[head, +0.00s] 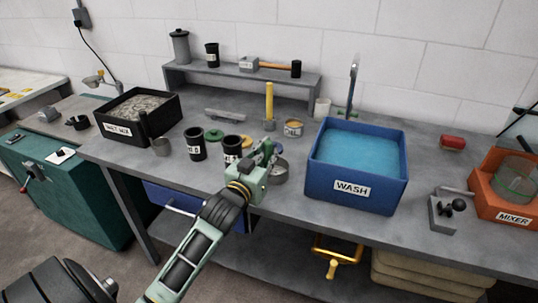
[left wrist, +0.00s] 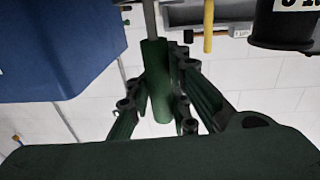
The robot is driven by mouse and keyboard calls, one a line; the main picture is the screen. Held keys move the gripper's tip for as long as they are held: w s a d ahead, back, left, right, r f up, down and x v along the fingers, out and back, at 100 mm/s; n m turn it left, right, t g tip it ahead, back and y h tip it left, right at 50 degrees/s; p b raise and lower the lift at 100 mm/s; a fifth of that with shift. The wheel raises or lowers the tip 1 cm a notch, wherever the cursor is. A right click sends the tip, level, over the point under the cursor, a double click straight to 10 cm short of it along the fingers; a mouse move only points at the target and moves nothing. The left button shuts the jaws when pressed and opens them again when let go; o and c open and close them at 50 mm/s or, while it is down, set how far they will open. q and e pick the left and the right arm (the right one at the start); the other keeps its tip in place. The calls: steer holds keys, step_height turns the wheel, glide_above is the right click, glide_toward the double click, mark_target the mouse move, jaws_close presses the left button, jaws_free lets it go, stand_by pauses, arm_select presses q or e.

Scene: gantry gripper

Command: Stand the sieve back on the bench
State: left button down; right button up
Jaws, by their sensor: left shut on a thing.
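My left gripper (head: 264,155) is over the front of the bench (head: 240,133), left of the blue wash tub (head: 313,180). In the left wrist view my left gripper (left wrist: 157,105) is shut around a green handle (left wrist: 155,85) with a grey shaft (left wrist: 150,18). This looks like the sieve's handle. A round grey metal rim, likely the sieve (head: 281,174), shows just right of the gripper, partly hidden by it. I cannot tell whether it touches the bench. My right gripper is not in view.
Two black cups (head: 196,145) (head: 232,148) stand close left of the gripper. The blue tub's wall is close on the right. A yellow upright cylinder (head: 269,102) and a small tin (head: 293,128) stand behind. A black tray of grey material (head: 163,115) stands left.

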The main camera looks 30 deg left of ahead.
arm_select(q)
steer(key=shift+f, duration=0.15)
steer(key=c, duration=2.1)
jaws_free()
steer(key=shift+f, duration=0.1)
steer(key=o, duration=0.5)
steer(key=shift+c, duration=0.2)
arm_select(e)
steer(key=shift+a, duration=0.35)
arm_select(q)
steer(key=shift+s, duration=0.15)
steer(key=s+d+b, duration=0.1)
steer(key=s, duration=1)
steer(key=shift+s+d+r+b, duration=0.2)
steer(key=shift+s+d+b, duration=0.15)
steer(key=shift+d, duration=0.05)
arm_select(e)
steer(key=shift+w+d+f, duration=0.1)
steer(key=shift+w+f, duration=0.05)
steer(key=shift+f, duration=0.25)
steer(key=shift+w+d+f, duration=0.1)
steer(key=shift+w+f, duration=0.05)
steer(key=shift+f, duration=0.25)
